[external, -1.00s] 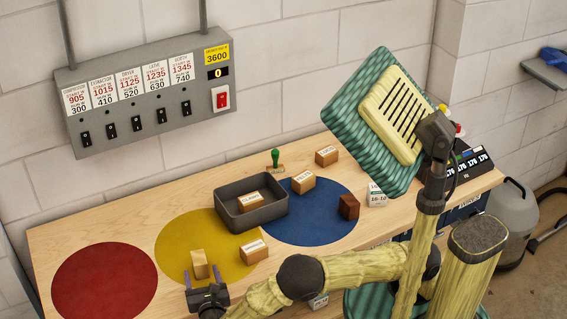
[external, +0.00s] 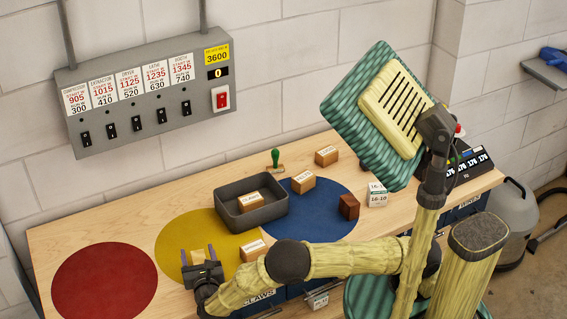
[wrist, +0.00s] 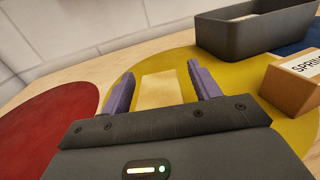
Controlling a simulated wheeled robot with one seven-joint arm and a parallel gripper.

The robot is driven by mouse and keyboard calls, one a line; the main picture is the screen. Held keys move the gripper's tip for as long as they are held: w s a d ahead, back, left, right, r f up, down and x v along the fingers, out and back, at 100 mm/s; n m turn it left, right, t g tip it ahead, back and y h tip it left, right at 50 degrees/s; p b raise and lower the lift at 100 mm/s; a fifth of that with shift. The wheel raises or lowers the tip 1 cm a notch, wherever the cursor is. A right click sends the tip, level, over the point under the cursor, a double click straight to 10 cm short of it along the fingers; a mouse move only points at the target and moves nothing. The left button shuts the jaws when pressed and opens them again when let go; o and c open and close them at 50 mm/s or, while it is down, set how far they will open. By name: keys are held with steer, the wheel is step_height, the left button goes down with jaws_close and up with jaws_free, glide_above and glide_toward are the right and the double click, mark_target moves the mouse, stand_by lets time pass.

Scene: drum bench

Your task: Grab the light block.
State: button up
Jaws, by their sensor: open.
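The light block (external: 198,257) is a plain pale wooden block on the yellow circle, near its front left edge. It also shows in the wrist view (wrist: 158,91), between the two purple fingers. My gripper (external: 197,250) is open, with one finger on either side of the block. In the wrist view my gripper (wrist: 160,70) shows a gap between each finger and the block. The gripper body hides the block's near part.
A labelled wooden block (external: 253,250) sits just right of the gripper; it also shows in the wrist view (wrist: 293,86). A dark grey tray (external: 263,215) holding a labelled block stands behind it. A dark block (external: 349,206) is on the blue circle. The red circle (external: 104,282) is bare.

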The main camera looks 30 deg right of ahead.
mark_target(198, 253)
steer(key=shift+w, duration=0.15)
stand_by(0.3)
steer(key=c, duration=1.1)
steer(key=shift+r, duration=0.1)
step_height(198, 253, up, 10)
steer(key=shift+f, duration=0.1)
